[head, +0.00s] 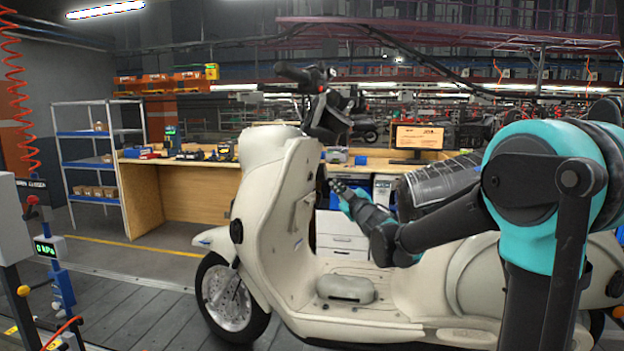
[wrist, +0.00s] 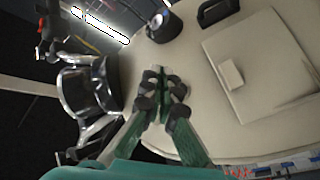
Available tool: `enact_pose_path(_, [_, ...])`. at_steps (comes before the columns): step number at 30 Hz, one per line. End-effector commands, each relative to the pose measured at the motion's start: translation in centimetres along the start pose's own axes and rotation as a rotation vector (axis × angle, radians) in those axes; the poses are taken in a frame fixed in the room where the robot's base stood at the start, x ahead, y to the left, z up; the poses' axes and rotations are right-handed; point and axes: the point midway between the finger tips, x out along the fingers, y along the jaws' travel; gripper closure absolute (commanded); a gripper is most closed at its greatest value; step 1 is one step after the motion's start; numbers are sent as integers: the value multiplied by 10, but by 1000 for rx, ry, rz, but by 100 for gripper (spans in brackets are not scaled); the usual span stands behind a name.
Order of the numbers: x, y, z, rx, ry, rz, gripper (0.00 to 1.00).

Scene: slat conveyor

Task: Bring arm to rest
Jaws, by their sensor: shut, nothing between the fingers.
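My gripper (head: 338,188) is in the middle of the head view, behind the scooter's front shield and above its footboard. In the wrist view my gripper's fingers (wrist: 160,84) are together with nothing between them. My arm reaches in from the right, across the scooter's seat area. The cream scooter (head: 265,215) stands on the slat floor. Its inner front panel (wrist: 190,65) fills much of the wrist view. I cannot tell whether the fingertips touch the panel.
A grey box-like part (head: 345,289) lies on the scooter's footboard. The handlebar (head: 298,74) rises above my gripper. Behind stand a wooden workbench (head: 140,200), a shelf rack (head: 88,165) and a monitor (head: 419,138). A post with a gauge (head: 46,249) stands at the left.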

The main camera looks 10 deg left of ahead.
Motion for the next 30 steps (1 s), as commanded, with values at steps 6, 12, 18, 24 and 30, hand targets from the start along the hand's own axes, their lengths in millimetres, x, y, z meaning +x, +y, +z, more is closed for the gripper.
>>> enact_pose_path(6, [0,0,0,0,0,0,100])
enact_pose_path(12, [-12,10,16,19,-56,28,100])
enact_pose_path(18, [-84,40,93,131,-341,142,100])
enact_pose_path(24, [-196,38,175,296,-688,219,100])
enact_pose_path(30, [-316,-4,230,480,-1007,223,100])
